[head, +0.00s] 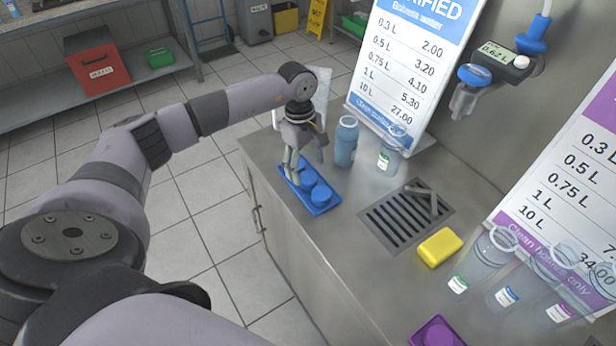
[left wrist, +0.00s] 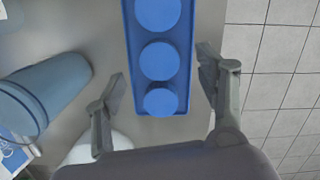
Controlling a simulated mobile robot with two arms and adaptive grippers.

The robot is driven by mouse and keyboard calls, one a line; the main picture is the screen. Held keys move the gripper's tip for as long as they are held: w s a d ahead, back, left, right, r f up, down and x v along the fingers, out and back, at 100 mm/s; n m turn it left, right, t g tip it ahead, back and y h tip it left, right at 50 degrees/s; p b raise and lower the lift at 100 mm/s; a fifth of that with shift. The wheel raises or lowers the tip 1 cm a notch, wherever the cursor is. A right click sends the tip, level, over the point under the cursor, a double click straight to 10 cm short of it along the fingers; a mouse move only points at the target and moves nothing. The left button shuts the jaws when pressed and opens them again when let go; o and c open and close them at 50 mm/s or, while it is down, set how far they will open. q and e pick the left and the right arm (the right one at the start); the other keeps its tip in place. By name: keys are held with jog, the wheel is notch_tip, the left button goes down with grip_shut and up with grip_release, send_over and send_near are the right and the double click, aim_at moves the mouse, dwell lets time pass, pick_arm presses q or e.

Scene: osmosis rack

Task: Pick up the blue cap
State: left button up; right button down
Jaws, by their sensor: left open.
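Blue caps sit in a row in a blue tray (head: 325,210) on the metal counter. In the head view one blue cap (head: 321,194) shows clearly, and others are partly behind my gripper. The left wrist view shows three caps: a far one (left wrist: 157,12), a middle one (left wrist: 160,61) and a near one (left wrist: 160,102). My left gripper (head: 293,178) points down over the tray's far end. It is open and empty, with its fingers on either side of the tray in the left wrist view (left wrist: 160,75). My right gripper is not in view.
A blue bottle (head: 345,145) and a clear bottle (head: 388,155) stand close right of the tray, before a price board (head: 405,70). A drain grate (head: 405,215), yellow sponge (head: 440,247) and purple tray (head: 437,334) lie nearer. The counter's left edge is close to the tray.

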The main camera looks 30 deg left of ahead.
aim_at(308, 178)
pick_arm(q)
jog(key=shift+d+f+p, duration=0.2)
jog(key=shift+f+p, duration=0.15)
jog(key=shift+f, duration=1.35)
jog(key=c, duration=0.8)
jog(key=shift+o, duration=0.2)
